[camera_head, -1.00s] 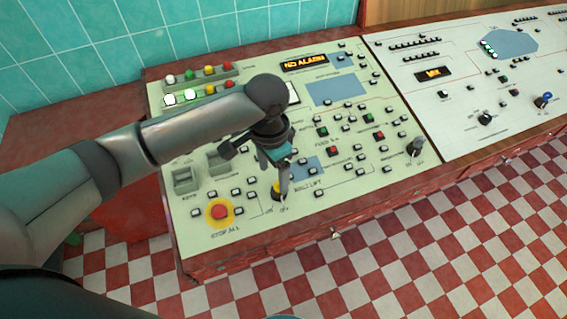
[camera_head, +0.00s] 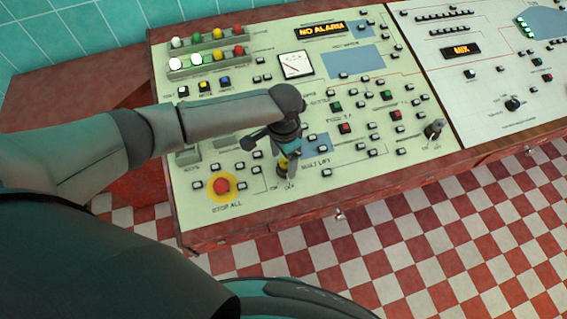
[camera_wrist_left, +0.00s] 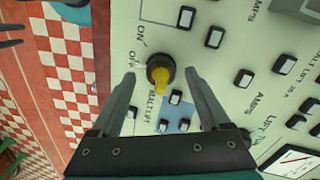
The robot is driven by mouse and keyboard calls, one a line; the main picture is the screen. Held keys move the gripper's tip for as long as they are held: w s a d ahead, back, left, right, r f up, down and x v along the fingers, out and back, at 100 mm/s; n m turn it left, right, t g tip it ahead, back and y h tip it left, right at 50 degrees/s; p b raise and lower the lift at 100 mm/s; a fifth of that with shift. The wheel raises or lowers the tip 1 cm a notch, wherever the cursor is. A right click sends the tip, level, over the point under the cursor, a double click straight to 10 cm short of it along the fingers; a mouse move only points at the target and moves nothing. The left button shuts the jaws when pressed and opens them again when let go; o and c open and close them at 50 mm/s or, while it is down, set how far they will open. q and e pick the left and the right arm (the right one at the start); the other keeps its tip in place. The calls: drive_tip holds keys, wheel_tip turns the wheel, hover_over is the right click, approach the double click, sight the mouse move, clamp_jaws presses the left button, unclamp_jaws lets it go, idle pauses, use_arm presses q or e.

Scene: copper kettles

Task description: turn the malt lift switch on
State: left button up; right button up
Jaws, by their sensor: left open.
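The malt lift switch (camera_wrist_left: 160,75) is a yellow knob on a dark round base, with ON and OFF lettering beside it in the left wrist view. In the head view the switch (camera_head: 282,166) is partly hidden by my left gripper (camera_head: 289,178), above the panel's front edge. My left gripper (camera_wrist_left: 161,80) is open in the wrist view, one finger on each side of the knob. I cannot tell whether either finger touches it. The exact setting of the knob is unclear.
The red STOP ALL button (camera_head: 222,186) on its yellow ring is left of the switch. Small push buttons (camera_head: 345,152) surround the area. The display (camera_head: 322,30) reads NO ALARM.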

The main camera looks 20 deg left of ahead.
use_arm(q)
drive_tip(key=shift+f, duration=1.1)
clamp_jaws()
